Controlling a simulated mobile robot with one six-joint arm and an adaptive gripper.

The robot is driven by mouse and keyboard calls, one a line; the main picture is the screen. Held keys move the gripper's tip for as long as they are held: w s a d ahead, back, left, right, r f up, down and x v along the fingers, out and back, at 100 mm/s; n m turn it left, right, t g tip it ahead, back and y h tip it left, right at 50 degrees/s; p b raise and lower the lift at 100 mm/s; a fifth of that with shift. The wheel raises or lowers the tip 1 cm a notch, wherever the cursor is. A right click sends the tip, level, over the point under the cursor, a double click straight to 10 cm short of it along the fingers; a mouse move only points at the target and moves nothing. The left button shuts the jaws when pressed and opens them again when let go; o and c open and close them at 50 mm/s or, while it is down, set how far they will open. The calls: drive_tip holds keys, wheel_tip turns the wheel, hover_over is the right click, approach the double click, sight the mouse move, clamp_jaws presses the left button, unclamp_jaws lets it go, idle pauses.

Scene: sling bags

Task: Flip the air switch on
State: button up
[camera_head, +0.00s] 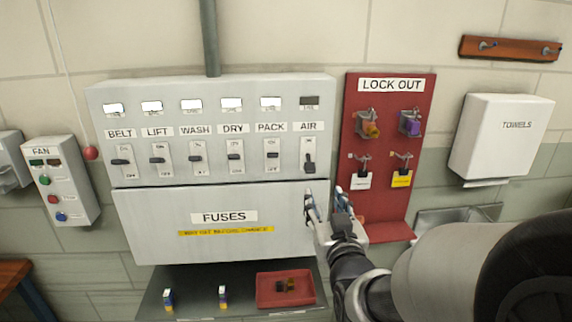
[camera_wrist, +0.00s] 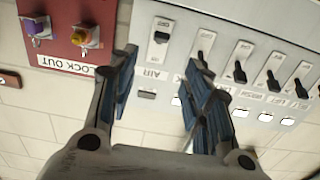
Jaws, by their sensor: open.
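The air switch (camera_head: 309,158) is at the right end of the row on the grey panel, under the label AIR. Its dark lever points down in the head view, and the indicator window (camera_head: 309,101) above it is dark. In the wrist view, which is upside down, the air switch (camera_wrist: 161,38) shows beyond the gap between my fingertips. My gripper (camera_head: 322,194) is open and empty, just below and right of the switch in the head view. It also shows in the wrist view (camera_wrist: 160,72). I see no contact with the lever.
The other switches, BELT to PACK (camera_head: 272,155), stand left of AIR with lit white windows. The red lock-out board (camera_head: 388,225) with hanging padlocks is close on the right. A fuses cover (camera_head: 150,225) lies below, and a shelf with a red tray (camera_head: 262,298) beneath it.

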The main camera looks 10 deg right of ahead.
sight(310, 168)
drive_tip(key=w, duration=1.7)
drive_tip(key=shift+w+a, duration=0.1)
drive_tip(key=shift+w, duration=0.1)
clamp_jaws()
drive_tip(key=shift+p, duration=0.35)
